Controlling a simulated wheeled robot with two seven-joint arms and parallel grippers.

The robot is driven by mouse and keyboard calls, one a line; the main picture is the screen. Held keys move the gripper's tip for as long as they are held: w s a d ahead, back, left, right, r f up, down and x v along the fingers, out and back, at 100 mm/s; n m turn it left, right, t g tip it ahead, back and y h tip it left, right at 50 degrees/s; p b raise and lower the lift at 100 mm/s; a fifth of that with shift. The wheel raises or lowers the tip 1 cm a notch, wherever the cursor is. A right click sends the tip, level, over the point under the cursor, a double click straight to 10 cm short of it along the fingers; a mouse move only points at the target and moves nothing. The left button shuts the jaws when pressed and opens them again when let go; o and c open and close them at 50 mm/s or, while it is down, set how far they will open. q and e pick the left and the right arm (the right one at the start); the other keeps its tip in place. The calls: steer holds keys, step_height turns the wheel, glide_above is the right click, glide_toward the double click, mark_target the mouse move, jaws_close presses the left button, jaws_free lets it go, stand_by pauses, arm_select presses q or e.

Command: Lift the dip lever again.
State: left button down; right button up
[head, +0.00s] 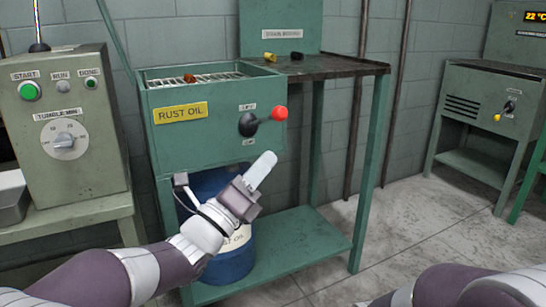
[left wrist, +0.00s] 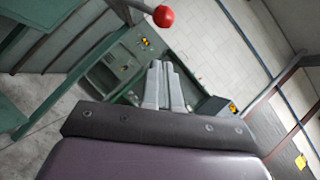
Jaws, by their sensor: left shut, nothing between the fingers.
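The dip lever (head: 264,119) is a dark handle with a red ball knob (head: 280,113) on the front of the green rust oil tank (head: 215,137). It points right and slightly up from its black hub (head: 247,124), between two small labels. My left gripper (head: 268,160) is shut and empty, below the knob and apart from it. In the left wrist view the shut fingers (left wrist: 163,66) show at the centre, and the red knob (left wrist: 164,16) is above them. My right arm shows at the lower right, but its gripper is out of view.
A basket (head: 205,79) with a rust-brown item sits in the tank top. A blue drum (head: 232,262) stands on the lower shelf (head: 305,244) under the tank. A tumbler control box (head: 66,125) is at left. Another green machine (head: 489,110) stands at right, with open floor before it.

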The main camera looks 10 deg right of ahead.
arm_select(q)
steer(key=p+v, duration=0.1)
steer(key=v, duration=0.5)
steer(key=shift+a+f, duration=0.25)
steer(key=shift+f, duration=0.15)
